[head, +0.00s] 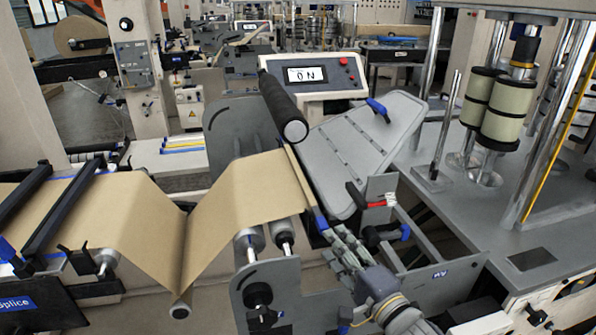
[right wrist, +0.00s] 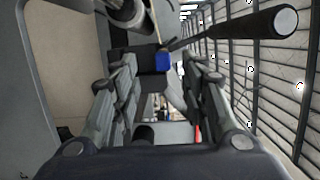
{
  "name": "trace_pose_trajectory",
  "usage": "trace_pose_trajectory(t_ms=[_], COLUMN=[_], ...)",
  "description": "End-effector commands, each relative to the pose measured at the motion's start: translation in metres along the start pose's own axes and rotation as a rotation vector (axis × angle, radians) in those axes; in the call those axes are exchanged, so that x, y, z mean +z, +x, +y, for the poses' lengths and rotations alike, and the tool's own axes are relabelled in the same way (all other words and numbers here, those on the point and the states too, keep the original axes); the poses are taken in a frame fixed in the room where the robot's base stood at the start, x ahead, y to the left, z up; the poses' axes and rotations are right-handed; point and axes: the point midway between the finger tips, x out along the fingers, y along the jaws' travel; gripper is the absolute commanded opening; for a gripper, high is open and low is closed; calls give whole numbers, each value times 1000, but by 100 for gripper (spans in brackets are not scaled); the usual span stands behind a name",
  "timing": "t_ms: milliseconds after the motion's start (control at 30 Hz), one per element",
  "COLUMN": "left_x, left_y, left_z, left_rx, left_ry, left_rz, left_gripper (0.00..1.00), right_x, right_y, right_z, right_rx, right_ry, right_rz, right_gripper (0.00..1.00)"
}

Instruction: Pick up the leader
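The leader looks to be the free end of the brown kraft web (head: 250,185), which rises from a low roller and ends along an edge under the dark roller in the head view. My right gripper (head: 322,222) comes up from the lower right, with its fingertips close to the right edge of the web. I cannot tell whether they touch it. In the right wrist view my right gripper (right wrist: 160,75) has its two fingers apart, with a small blue piece (right wrist: 162,61) showing beyond the gap. No paper is clearly seen between the fingers. My left gripper is out of view.
A dark roller (head: 283,105) hangs above the web's end. Steel posts and pale rolls (head: 503,118) stand farther right.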

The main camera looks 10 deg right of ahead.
Motion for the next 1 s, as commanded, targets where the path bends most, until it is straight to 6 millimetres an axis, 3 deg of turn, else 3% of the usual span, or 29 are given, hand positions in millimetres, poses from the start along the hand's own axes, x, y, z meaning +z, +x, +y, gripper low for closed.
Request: trace_pose_trajectory(t_ms=[233, 500, 800, 833, 1000], left_x=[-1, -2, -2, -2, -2], left_y=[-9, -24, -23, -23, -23], left_z=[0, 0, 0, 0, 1], left_rx=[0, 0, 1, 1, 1], left_ry=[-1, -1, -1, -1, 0], left_rz=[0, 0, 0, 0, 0], left_gripper=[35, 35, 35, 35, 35], right_x=[0, -2, -1, -1, -2], right_y=[18, 54, 60, 60, 60], right_z=[-4, -5, -3, -3, -3], right_rx=[1, 0, 1, 1, 2], right_ry=[-2, -3, -1, -1, -1], right_rz=[0, 1, 0, 1, 1], right_gripper=[40, 40, 40, 38, 0])
